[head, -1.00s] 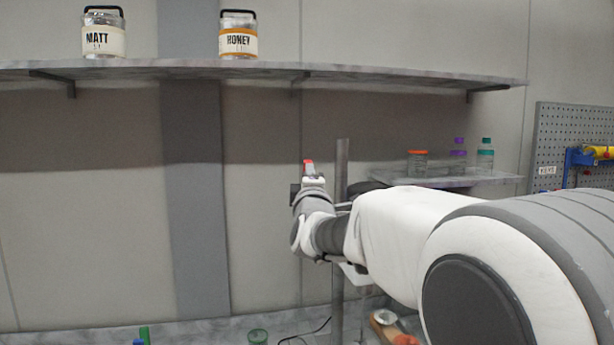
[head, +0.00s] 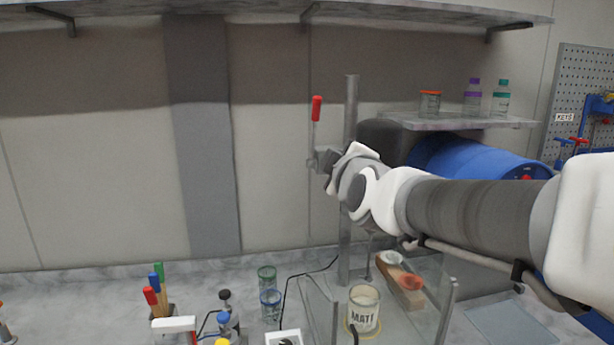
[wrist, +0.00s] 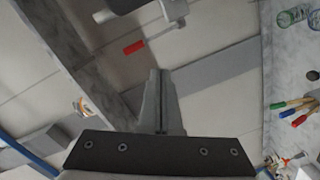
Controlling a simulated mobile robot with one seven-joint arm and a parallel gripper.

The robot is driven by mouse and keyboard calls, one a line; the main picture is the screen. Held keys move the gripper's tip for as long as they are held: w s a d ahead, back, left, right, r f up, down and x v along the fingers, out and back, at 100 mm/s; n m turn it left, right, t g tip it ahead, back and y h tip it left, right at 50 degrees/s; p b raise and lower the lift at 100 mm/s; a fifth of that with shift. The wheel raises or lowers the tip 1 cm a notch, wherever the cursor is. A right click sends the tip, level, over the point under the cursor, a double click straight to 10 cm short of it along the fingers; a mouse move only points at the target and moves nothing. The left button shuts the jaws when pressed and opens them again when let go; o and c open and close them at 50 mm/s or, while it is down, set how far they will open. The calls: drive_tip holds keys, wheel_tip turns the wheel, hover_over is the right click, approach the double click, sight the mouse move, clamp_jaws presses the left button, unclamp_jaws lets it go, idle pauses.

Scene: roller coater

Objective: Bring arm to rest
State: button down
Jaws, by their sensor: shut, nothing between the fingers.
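My arm reaches in from the right in the head view, with its end (head: 350,180) up in the air beside a grey upright post. The fingers are hard to make out there. In the wrist view my gripper (wrist: 160,72) is shut, its two fingers together with nothing between them. A red-handled lever (head: 316,108) stands upright just left of my arm's end. It also shows beyond the fingertips in the wrist view (wrist: 133,47). I cannot tell the exact gap, but no contact shows.
Below are a glass-sided enclosure (head: 433,318), a can labelled MATT (head: 364,308), and colored-handled tools (head: 158,290). A blue drum (head: 480,158) and small shelf (head: 455,122) with bottles lie behind my arm. A long shelf (head: 270,8) runs above. The wall to the left is clear.

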drive_tip(key=s+d+f+m+g, duration=0.3)
drive_tip(key=s+f, duration=0.3)
drive_tip(key=s, duration=0.3)
drive_tip(key=s+d+f+m+g+h, duration=0.1)
drive_tip(key=s+d+f+m+g, duration=0.2)
drive_tip(key=s+f+m, duration=0.3)
drive_tip(key=s+d+f+m+g+h, duration=0.1)
drive_tip(key=s+d+f+m+g, duration=0.2)
drive_tip(key=s+f+m+g, duration=0.2)
drive_tip(key=s+f, duration=0.3)
drive_tip(key=s, duration=0.4)
drive_tip(key=shift+r, duration=0.1)
